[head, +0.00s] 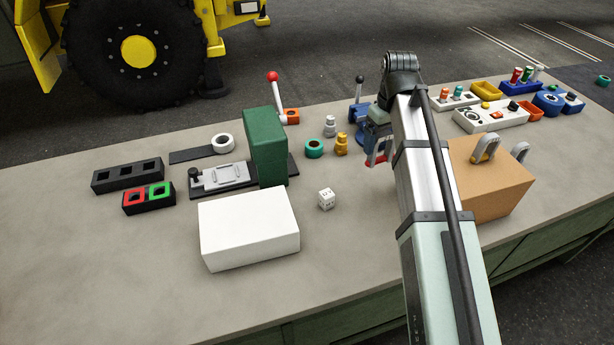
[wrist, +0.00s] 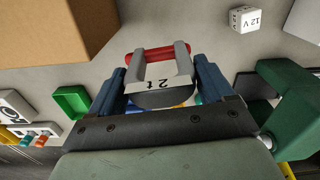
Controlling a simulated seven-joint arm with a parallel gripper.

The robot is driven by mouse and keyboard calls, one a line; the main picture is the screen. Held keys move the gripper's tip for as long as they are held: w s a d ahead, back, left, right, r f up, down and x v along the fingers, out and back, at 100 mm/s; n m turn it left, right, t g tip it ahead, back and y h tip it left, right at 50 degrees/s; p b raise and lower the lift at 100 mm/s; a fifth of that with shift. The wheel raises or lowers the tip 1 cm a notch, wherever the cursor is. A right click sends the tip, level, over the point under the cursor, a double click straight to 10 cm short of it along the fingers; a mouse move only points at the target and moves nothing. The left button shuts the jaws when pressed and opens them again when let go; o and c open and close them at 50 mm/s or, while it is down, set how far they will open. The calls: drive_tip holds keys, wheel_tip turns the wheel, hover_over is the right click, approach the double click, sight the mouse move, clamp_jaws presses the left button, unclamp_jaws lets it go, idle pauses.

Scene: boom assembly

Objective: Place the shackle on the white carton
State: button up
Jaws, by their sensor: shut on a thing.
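The white carton (head: 248,228) stands at the front middle of the bench with a bare top; part of a white block, likely the same carton, shows at the top right of the wrist view (wrist: 306,20). My gripper (head: 377,148) is behind and right of the carton, partly hidden by my arm. In the wrist view my gripper's blue fingers (wrist: 160,72) are shut on a grey shackle (wrist: 180,58) with a red pin and a "2 t" label. In the head view only a bit of the shackle's red (head: 378,158) shows.
A brown box (head: 490,188) with two grey shackles on top stands right of my arm. A tall green block (head: 265,146) stands behind the white carton. A small white cube (head: 326,199) lies right of it. The bench front left is clear.

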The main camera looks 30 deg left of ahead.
drive_tip(key=s+a+n, duration=0.2)
drive_tip(key=s+a, duration=0.4)
drive_tip(key=a, duration=0.3)
wheel_tip(320, 180, up, 4)
drive_tip(key=m, duration=0.3)
hover_over(244, 217)
drive_tip(key=shift+f, duration=2.3)
drive_tip(key=shift+f, duration=0.15)
drive_tip(key=o, duration=1.4)
